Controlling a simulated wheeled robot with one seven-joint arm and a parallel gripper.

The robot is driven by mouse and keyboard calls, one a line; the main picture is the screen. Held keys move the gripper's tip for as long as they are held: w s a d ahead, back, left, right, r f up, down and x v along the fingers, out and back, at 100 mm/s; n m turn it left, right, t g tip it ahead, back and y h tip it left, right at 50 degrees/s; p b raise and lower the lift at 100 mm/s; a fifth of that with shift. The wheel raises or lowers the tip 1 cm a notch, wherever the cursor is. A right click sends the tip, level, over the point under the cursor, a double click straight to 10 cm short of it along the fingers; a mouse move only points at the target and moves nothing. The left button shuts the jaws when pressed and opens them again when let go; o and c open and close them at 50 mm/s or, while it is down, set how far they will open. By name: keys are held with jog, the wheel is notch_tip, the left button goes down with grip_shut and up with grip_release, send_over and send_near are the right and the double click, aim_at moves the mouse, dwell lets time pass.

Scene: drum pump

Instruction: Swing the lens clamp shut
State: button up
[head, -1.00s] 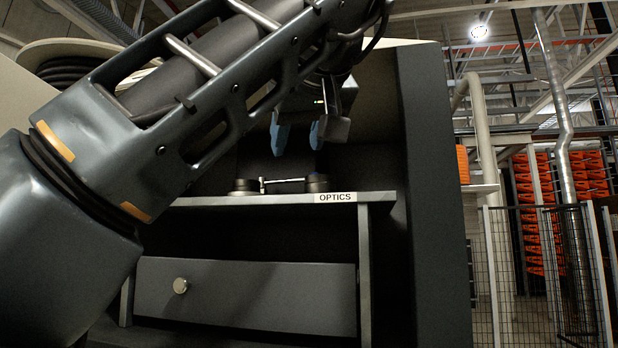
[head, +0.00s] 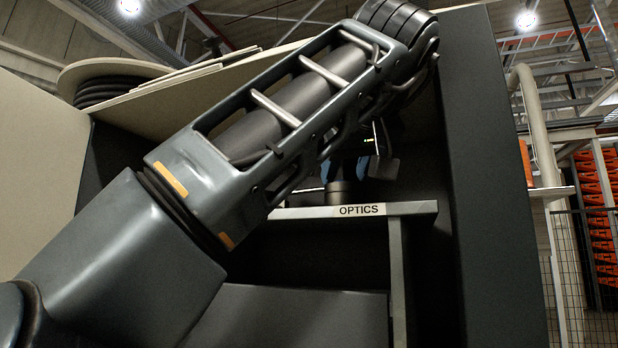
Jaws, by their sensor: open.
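The lens clamp shows only in part on the shelf (head: 415,208) labelled OPTICS. A dark round puck (head: 340,194) stands near the shelf's front edge, with a bit of thin light rod to its left. The left end of the clamp is hidden behind my arm. My gripper (head: 345,169) is low over the right puck, its blue fingertips about level with the puck's top, one toward each side. It is open. I cannot tell whether a finger touches the puck.
The dark cabinet wall (head: 490,190) rises close on the right of the shelf. A grey drawer front (head: 295,318) lies below the shelf. A cable reel (head: 115,85) sits at upper left. A mesh fence (head: 590,270) stands farther right.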

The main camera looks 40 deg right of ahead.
aim_at(314, 190)
jog(key=shift+x, duration=1.35)
jog(key=shift+c, duration=0.4)
grip_shut()
